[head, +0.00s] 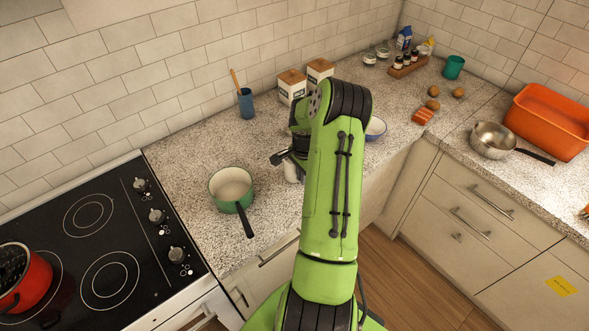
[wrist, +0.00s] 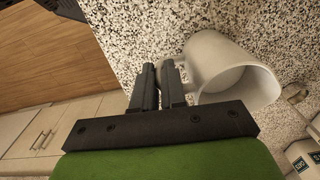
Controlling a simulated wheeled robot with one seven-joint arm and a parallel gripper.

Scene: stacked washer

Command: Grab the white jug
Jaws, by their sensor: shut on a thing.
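The white jug (wrist: 232,72) is in the wrist view, right of my fingers, with its open mouth facing the lower right of the picture. My gripper (wrist: 164,78) has its two dark fingers close together at the jug's side, shut on what looks like its handle. In the head view my green arm covers most of the jug; a small pale part (head: 292,172) shows beside the wrist. I cannot tell whether the jug stands on the counter or is lifted.
A green saucepan (head: 231,187) stands left of my arm, its handle pointing forward. A blue-rimmed bowl (head: 376,128) is just right of the arm. Two canisters (head: 292,88) and a blue utensil cup (head: 246,103) stand by the wall. The stove (head: 95,250) is at left.

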